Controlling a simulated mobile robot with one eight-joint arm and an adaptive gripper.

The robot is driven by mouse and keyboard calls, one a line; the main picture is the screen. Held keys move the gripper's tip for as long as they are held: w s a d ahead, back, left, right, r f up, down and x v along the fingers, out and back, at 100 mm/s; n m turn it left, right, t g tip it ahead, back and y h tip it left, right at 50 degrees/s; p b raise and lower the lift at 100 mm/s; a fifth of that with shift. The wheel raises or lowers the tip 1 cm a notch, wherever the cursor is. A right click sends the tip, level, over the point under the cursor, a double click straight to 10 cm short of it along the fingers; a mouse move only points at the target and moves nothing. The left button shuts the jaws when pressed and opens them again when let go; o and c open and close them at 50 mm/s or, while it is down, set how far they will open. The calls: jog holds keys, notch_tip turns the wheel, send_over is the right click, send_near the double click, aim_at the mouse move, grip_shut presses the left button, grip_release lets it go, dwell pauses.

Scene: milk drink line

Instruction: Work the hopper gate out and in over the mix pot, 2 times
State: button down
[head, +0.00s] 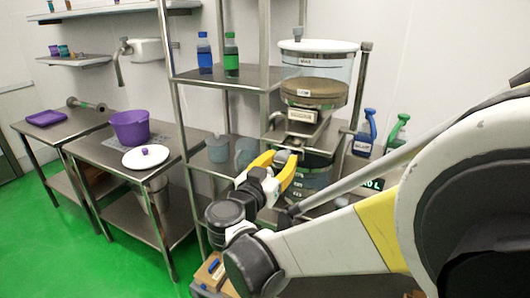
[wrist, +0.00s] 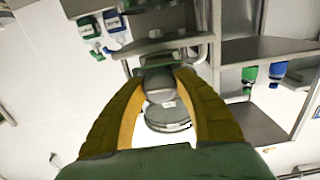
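The clear hopper (head: 335,66) with a white lid stands high in a metal frame, with a brown round part below it. The hopper gate (head: 303,117), a grey slide with a white label, sits under that. The mix pot (head: 309,178) is below, partly hidden behind my gripper (head: 284,158). In the wrist view, which is turned over, the yellow fingers of my gripper (wrist: 162,72) stand apart on both sides of a dark grey block (wrist: 163,84), maybe the gate's handle. I cannot tell if they press on it. How far out the gate is cannot be read.
Metal posts and shelves (head: 222,76) with a blue bottle (head: 204,53) and a green bottle (head: 231,56) are left of the hopper. Blue (head: 365,134) and green (head: 397,133) jugs stand to the right. A purple bowl (head: 130,129) is on the left table.

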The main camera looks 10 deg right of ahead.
aim_at(279, 162)
jog(key=x, duration=0.7)
jog(key=shift+r, duration=0.1)
jog(key=c, duration=1.1)
grip_release()
jog(key=shift+w+d, duration=0.1)
jog(key=shift+o, duration=1.2)
jog(key=shift+w+d, duration=0.1)
jog(key=shift+w, duration=0.05)
jog(key=v, duration=1.2)
